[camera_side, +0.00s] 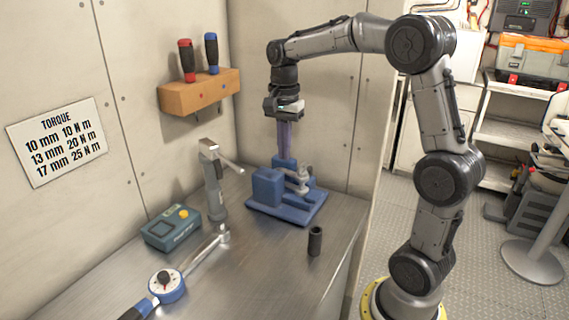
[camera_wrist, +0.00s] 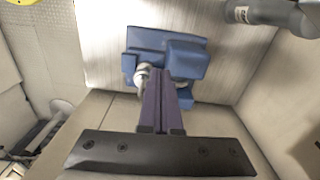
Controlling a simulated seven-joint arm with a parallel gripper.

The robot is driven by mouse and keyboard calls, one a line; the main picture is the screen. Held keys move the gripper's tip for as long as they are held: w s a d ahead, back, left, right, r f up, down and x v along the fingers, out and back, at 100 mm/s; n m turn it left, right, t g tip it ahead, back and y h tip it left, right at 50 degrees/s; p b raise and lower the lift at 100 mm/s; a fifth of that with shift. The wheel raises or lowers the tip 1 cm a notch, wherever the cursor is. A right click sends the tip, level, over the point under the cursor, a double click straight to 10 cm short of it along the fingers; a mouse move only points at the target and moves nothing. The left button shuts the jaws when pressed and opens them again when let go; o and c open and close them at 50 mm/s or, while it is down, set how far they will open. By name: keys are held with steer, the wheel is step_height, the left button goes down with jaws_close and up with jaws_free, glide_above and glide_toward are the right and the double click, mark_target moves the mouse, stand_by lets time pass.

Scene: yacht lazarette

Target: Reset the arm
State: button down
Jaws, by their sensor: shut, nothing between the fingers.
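My gripper (camera_side: 285,150) hangs pointing down above the blue fixture (camera_side: 267,188) on the metal bench. Its two purple fingers are pressed together with nothing between them. In the wrist view, the closed fingers of my gripper (camera_wrist: 160,74) reach up the picture and overlap the fixture (camera_wrist: 187,58), hiding part of it. The side view shows the fingertips just above or in front of the fixture's back part; I cannot tell the exact gap. My arm is raised, with its elbow high and its forearm reaching left over the bench.
A grey post with a handle (camera_side: 214,185) stands left of the fixture. A teal box with a yellow button (camera_side: 170,231), a torque wrench (camera_side: 167,286) and a dark socket (camera_side: 315,241) are on the bench (camera_side: 255,285). A wooden rack (camera_side: 200,93) with two screwdrivers is on the wall.

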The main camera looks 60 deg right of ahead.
steer(key=s+a+r+n+t, duration=0.3)
steer(key=s+a+r+n, duration=0.1)
steer(key=s+a+r, duration=0.4)
steer(key=s+a+f+n+t, duration=0.2)
steer(key=s+a+f+n, duration=0.3)
steer(key=s+f+n, duration=0.3)
steer(key=s+n, duration=0.3)
steer(key=n, duration=0.1)
steer(key=shift+a+f+n+t, duration=0.2)
steer(key=shift+f+n+t, duration=0.05)
steer(key=shift+n+t, duration=0.05)
steer(key=c, duration=1.4)
jaws_free()
steer(key=shift+w+r+n, duration=0.1)
steer(key=shift+w+n, duration=0.05)
steer(key=shift+n, duration=0.15)
steer(key=o, duration=1.2)
steer(key=shift+o, duration=0.2)
